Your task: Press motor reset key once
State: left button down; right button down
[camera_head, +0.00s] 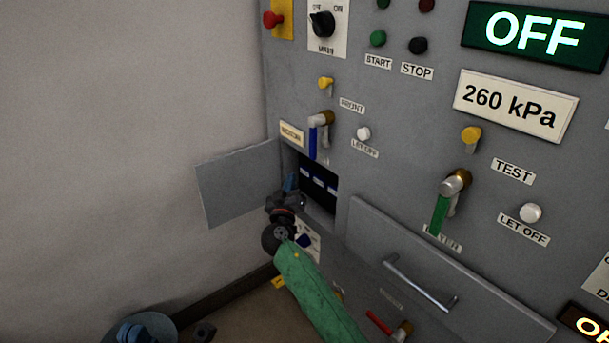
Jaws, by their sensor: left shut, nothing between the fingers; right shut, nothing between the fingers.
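An open compartment (318,183) with dark insides sits low in the grey panel, under a small label that seems to read MOTOR (292,134). My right gripper (288,186), on the green arm, is shut and empty. It is at the compartment's lower left, hiding part of the opening; contact with a key cannot be made out.
The compartment's door (238,182) stands open to the left. Right of the opening is a drawer front with a metal handle (420,282). A blue-handled lever (313,138) hangs just above, and a green-handled lever (440,212) is further right. The display (535,34) reads OFF.

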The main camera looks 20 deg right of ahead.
jog(key=a, duration=0.1)
jog(key=s+a+b, duration=0.1)
jog(key=shift+s+a, duration=0.1)
jog(key=shift+a, duration=0.3)
dwell(0.3)
